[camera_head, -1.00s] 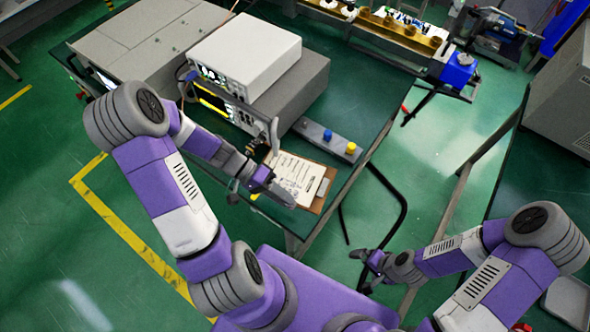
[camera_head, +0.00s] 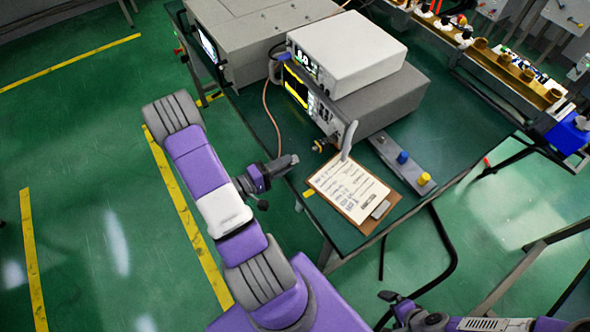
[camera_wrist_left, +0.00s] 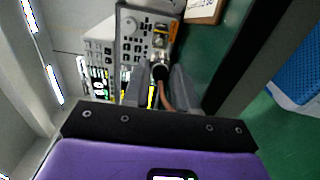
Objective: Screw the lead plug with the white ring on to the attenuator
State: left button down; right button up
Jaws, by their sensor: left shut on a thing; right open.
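My left gripper (camera_head: 288,163) is shut on the dark end of the copper-coloured lead (camera_head: 269,108), at the table's near edge. The left wrist view shows the black plug (camera_wrist_left: 160,73) between the two grey fingers, with the lead running back from it. A pale band shows near its front; I cannot tell surely that it is the white ring. A small brass-coloured fitting (camera_head: 320,145), seemingly the attenuator, sticks out from the lower instrument's front, apart from the gripper in the head view. My right gripper (camera_head: 388,297) is open and empty, low beside the table.
The white instrument (camera_head: 345,50) sits on a grey one (camera_head: 385,100). A larger grey unit (camera_head: 255,40) stands left.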

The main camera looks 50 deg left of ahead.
aim_at(313, 149)
pick_arm(q)
jog(key=shift+w+d, duration=0.2)
jog(key=shift+w, duration=1)
jog(key=shift+w+d, duration=0.2)
jog(key=shift+w, duration=1)
jog(key=shift+w+d+b, duration=0.1)
jog(key=shift+w+b, duration=0.3)
jog(key=shift+w, duration=0.55)
jog(key=c, duration=0.8)
grip_release()
jog(key=s, duration=0.5)
jog(key=s+a, duration=0.1)
jog(key=s, duration=0.1)
jog(key=shift+s+p, duration=0.25)
jog(key=shift+p, duration=0.1)
